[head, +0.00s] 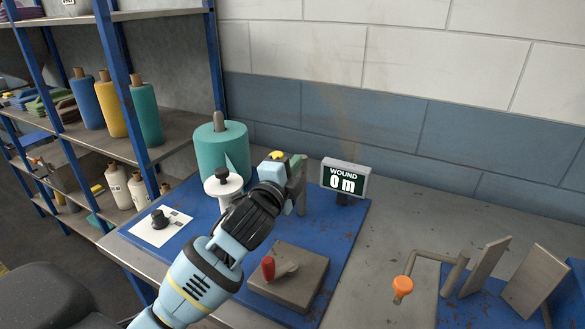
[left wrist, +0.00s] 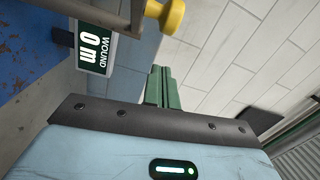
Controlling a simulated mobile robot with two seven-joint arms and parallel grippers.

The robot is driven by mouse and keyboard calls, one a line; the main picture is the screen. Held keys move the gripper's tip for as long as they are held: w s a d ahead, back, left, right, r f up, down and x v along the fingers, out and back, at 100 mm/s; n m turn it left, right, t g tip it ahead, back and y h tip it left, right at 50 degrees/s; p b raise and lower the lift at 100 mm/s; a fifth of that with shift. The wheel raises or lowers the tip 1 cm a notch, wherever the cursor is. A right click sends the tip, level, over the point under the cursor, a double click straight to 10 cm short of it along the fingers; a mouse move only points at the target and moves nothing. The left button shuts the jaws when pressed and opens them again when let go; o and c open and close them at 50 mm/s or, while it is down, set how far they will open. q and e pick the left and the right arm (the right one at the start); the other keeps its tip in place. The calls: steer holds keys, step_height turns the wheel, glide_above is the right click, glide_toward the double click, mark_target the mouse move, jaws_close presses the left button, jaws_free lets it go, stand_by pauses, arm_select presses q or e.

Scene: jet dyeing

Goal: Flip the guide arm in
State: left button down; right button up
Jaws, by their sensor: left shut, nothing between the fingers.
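The left gripper (head: 298,160) is over the back of the blue mat, in front of the wall. Its green fingers show shut and empty in the left wrist view (left wrist: 160,78). What looks like the guide arm is a grey metal bar with a yellow knob (left wrist: 167,17), close beside the fingertips and apart from them in that view. In the head view the yellow knob (head: 278,155) shows just above my wrist. A grey post (head: 301,199) stands below it; my gripper hides much of the arm. My right gripper is not in view.
A counter (head: 345,178) reads "WOUND 0 m". A teal roll (head: 222,148) and a white cone-holder (head: 223,188) stand at the left. A red-handled lever (head: 268,268) sits on a grey block in front. An orange-knobbed crank (head: 402,286) and upright plates (head: 487,265) stand at the right.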

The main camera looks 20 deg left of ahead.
arm_select(q)
steer(key=s+a, duration=0.3)
steer(key=s, duration=0.6)
steer(key=shift+a+f+b, duration=0.2)
steer(key=shift+a+b, duration=0.15)
steer(key=shift+b, duration=0.05)
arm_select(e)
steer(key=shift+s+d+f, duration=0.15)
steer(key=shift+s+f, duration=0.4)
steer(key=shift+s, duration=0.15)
